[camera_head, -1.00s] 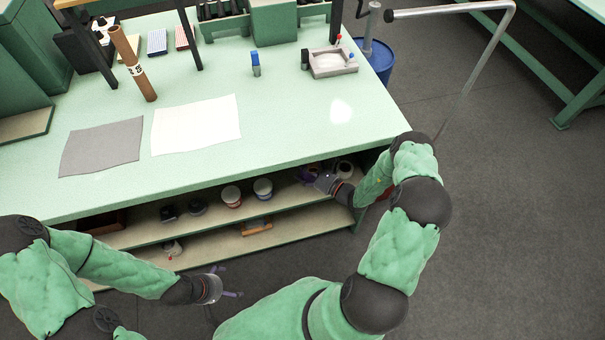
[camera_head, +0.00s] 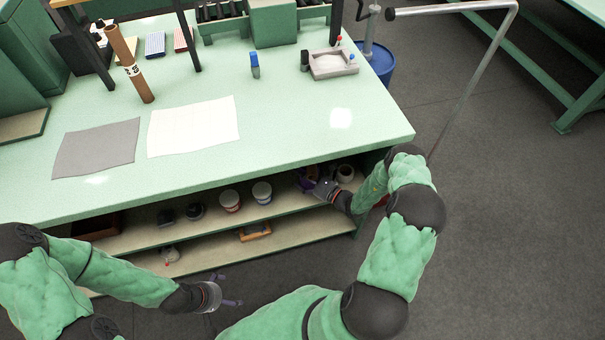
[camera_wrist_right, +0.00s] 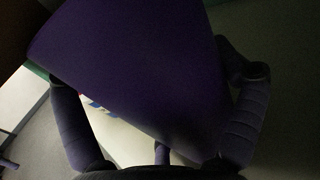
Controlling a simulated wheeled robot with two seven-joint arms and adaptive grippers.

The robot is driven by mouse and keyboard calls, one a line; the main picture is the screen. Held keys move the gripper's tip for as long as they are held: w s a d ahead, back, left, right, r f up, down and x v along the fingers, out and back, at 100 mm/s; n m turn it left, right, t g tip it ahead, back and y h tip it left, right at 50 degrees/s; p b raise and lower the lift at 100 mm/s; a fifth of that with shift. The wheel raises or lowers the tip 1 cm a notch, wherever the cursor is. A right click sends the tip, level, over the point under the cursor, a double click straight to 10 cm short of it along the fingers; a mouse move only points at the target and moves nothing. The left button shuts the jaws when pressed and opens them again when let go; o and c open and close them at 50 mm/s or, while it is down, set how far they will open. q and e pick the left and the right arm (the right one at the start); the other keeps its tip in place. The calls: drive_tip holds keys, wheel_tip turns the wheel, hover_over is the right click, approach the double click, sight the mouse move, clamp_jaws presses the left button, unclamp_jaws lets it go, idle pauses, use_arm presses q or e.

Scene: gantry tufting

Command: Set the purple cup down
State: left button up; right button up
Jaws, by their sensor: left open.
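The purple cup (camera_head: 306,177) shows as a small dark patch at the right end of the upper shelf under the workbench. My right gripper (camera_head: 317,186) is at it, reaching in under the bench top. In the right wrist view the purple cup (camera_wrist_right: 150,65) fills the middle, slanted in the picture. The fingers of my right gripper (camera_wrist_right: 165,105) lie on either side of it and appear shut on it. Whether its base touches the shelf is hidden. My left gripper (camera_head: 228,294) is open and empty, low in front of the bench.
The bench top (camera_head: 285,130) overhangs closely. The lower shelf (camera_head: 290,235) holds an orange-handled tool (camera_head: 255,231).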

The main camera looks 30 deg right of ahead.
drive_tip(key=shift+r, duration=0.15)
drive_tip(key=p+v, duration=0.3)
drive_tip(key=v, duration=0.8)
drive_tip(key=shift+s+d, duration=0.2)
drive_tip(key=shift+s, duration=0.3)
